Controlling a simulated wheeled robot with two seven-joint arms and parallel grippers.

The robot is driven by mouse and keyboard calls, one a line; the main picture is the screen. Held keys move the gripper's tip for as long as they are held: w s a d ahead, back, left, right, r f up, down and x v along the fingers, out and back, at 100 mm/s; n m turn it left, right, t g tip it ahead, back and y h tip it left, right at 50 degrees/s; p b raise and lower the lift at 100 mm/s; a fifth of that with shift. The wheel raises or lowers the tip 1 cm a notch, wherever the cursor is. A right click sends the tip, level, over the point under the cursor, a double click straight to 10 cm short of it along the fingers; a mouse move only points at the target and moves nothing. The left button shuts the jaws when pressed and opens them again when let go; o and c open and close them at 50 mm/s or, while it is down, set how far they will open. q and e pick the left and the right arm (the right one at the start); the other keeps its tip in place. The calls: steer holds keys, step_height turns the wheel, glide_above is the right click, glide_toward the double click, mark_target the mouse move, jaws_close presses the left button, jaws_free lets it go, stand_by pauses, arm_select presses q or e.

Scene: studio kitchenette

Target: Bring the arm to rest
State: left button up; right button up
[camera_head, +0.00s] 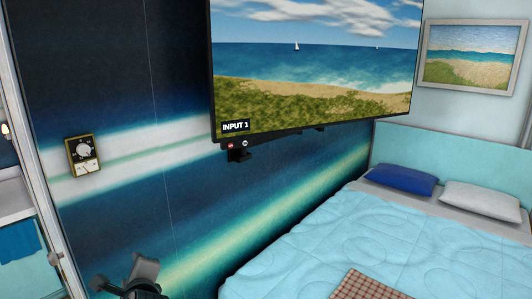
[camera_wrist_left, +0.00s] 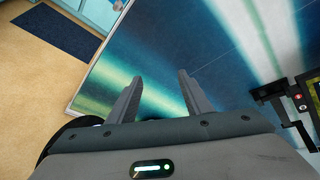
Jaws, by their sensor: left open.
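My left gripper (camera_head: 126,283) shows at the bottom left of the head view, low in front of the striped wall (camera_head: 185,230). In the left wrist view its two fingers (camera_wrist_left: 156,98) stand apart with nothing between them. The gripper is open and empty, and the striped wall lies beyond the fingertips. My right gripper is in neither view.
A television (camera_head: 315,60) hangs on the wall, with a bracket and buttons (camera_wrist_left: 298,97) below it. A yellow-framed dial (camera_head: 83,155) is on the wall at left. A bed (camera_head: 430,245) fills the lower right. A dark mat (camera_wrist_left: 50,33) lies on the floor.

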arm_select(q)
steer(key=s+d+f+n+g+h, duration=0.1)
steer(key=s+f+n, duration=0.1)
steer(key=s+f, duration=0.35)
steer(key=s+d+f+n+g+h, duration=0.1)
steer(key=s+d+f+n+h, duration=0.15)
steer(key=f, duration=0.55)
steer(key=s+d+f+n+g+h, duration=0.15)
steer(key=s+f+n, duration=0.3)
steer(key=s, duration=0.45)
steer(key=s+d+f+n+g+h, duration=0.1)
steer(key=s+d+f+n+g, duration=0.3)
steer(key=s, duration=0.6)
steer(key=s+d+f+n+h, duration=0.1)
steer(key=s+f+n+h, duration=0.15)
steer(key=s+f, duration=0.5)
steer(key=s+f+g+b, duration=0.1)
steer(key=s+f+b, duration=0.1)
steer(key=f, duration=1.4)
steer(key=s+f+g+b, duration=0.1)
steer(key=s+f+b, duration=0.15)
steer(key=f, duration=1.45)
steer(key=s+a+f+b, duration=0.3)
steer(key=s+f+b, duration=0.1)
steer(key=s+f, duration=1.2)
step_height(320, 180, down, 5)
steer(key=shift+s+r+g+y, duration=0.2)
steer(key=shift+s+g+y, duration=0.15)
steer(key=shift+s+y, duration=0.1)
steer(key=shift+n, duration=0.25)
